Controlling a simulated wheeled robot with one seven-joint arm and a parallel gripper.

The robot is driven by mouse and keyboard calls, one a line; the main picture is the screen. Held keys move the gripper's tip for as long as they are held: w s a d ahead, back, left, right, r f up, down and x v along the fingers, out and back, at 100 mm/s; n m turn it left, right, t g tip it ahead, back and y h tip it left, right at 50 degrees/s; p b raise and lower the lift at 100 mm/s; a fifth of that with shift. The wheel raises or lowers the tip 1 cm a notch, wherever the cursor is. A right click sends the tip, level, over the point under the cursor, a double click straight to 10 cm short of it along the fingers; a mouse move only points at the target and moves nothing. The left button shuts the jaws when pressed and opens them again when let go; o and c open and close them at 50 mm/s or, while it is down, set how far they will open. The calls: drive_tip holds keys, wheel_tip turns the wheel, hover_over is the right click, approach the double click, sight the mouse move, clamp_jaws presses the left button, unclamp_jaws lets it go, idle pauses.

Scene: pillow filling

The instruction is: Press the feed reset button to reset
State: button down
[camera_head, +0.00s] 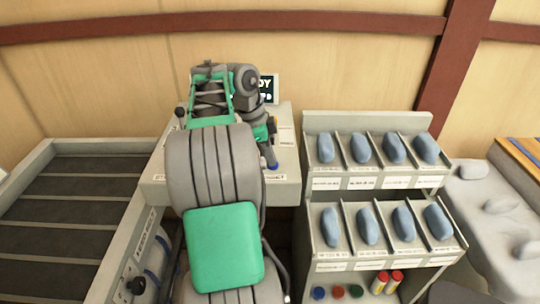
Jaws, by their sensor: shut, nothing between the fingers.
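A grey control console (288,190) stands at the centre back, with a small dark screen (268,88) behind it, partly hidden by my arm. A label ending in "SET" (273,177) is on the console's front edge. A small blue piece (272,165) shows just above that label; I cannot tell for sure whether it is the reset button. My gripper (267,154) is shut and empty, pointing down at the console right by this blue piece. Whether they touch is unclear. My arm hides the console's left and middle.
A two-tier rack (372,182) with blue-grey pillow-like pieces stands to the right, with coloured caps below. A grey roller conveyor (75,163) runs at the left. A pale surface with lumps (485,210) is at the far right. A wooden wall closes the back.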

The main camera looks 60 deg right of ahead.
drive_tip(key=shift+s+a+f, duration=0.1)
drive_tip(key=shift+a+f, duration=0.05)
drive_tip(key=shift+f, duration=0.3)
drive_tip(key=shift+s+a+f, duration=0.1)
drive_tip(key=shift+a+f, duration=0.05)
drive_tip(key=shift+f, duration=0.25)
drive_tip(key=r+p, duration=0.2)
drive_tip(key=r, duration=0.1)
drive_tip(key=r+p, duration=0.3)
drive_tip(key=shift+w+d+r, duration=0.2)
drive_tip(key=shift+r, duration=0.1)
drive_tip(key=p+v, duration=0.4)
drive_tip(key=v, duration=0.5)
drive_tip(key=shift+w+p, duration=0.15)
drive_tip(key=shift+p, duration=0.2)
